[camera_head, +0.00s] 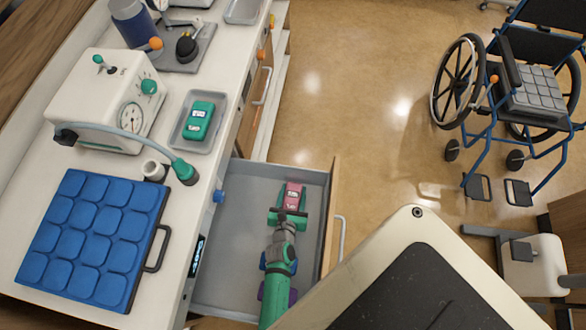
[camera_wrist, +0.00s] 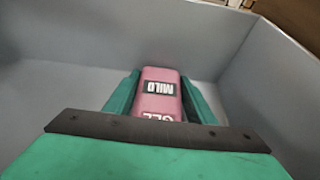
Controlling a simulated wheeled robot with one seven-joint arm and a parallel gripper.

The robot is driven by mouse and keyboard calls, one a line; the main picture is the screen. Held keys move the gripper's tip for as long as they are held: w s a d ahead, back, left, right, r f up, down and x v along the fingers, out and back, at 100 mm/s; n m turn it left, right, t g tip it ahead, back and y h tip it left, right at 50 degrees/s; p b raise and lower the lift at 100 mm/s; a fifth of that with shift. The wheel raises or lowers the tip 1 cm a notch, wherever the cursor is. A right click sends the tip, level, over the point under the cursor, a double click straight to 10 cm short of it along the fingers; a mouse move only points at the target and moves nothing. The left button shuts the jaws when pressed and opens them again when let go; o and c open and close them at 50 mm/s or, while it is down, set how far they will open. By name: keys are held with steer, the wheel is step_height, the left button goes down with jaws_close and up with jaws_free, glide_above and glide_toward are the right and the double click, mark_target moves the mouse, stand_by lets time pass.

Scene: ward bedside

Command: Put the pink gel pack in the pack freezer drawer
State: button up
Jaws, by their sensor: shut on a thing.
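The pink gel pack (camera_head: 293,194) is inside the open grey drawer (camera_head: 237,180), near its far right corner in the head view. My green gripper (camera_head: 291,208) reaches down into the drawer and is shut on the pack. In the wrist view the pack (camera_wrist: 159,92), with a label reading MILD, sits between both fingers of my gripper (camera_wrist: 160,100). Grey drawer walls surround it. I cannot tell whether the pack touches the drawer floor.
The counter left of the drawer holds a blue padded mat (camera_head: 92,240), a white gauge device (camera_head: 110,95) and a tray (camera_head: 182,134) with a green device (camera_head: 199,120). A wheelchair (camera_head: 515,100) stands at the right. The floor between is clear.

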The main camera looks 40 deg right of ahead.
steer(key=shift+f, duration=0.1)
steer(key=o, duration=1.2)
steer(key=shift+f, duration=0.1)
steer(key=v, duration=1.2)
steer(key=shift+a, duration=0.15)
